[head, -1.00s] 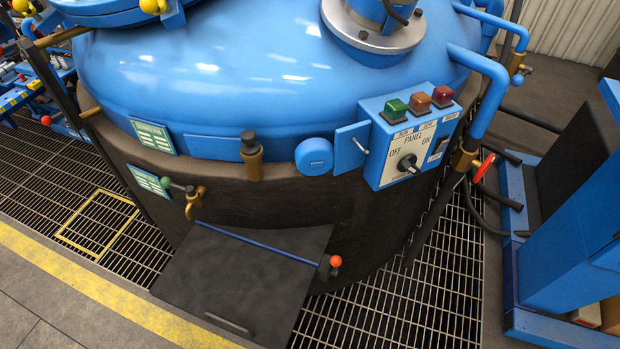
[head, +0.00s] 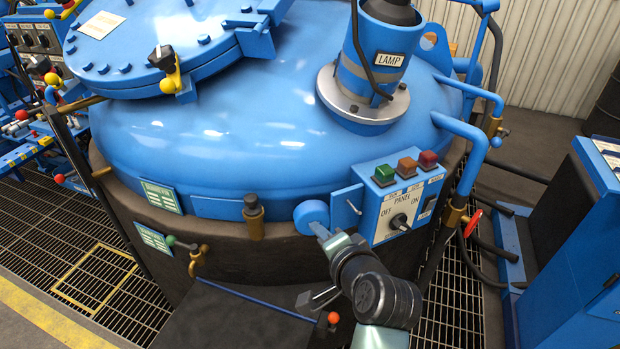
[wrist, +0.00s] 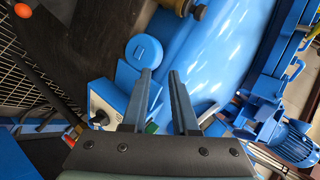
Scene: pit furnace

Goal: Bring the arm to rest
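My gripper (head: 318,230) is in the lower middle of the head view, in front of the furnace wall. Its tips overlap the lower edge of a round blue cap (head: 311,214); I cannot tell whether they touch it. In the wrist view my gripper (wrist: 160,72) has its two fingers apart, with nothing held between them. The cap also shows beyond the fingers in the wrist view (wrist: 145,52). The control panel (head: 400,206), with a black knob and green, orange and red buttons, is just right of my gripper. My wrist hides part of the wall below it.
The blue furnace dome (head: 240,135) carries a round hatch (head: 130,50) and a lamp housing (head: 382,55). Pipes with a red-handled valve (head: 473,223) stand right of the panel. A dark flap (head: 235,320) juts out below. A blue cabinet (head: 580,240) stands at right.

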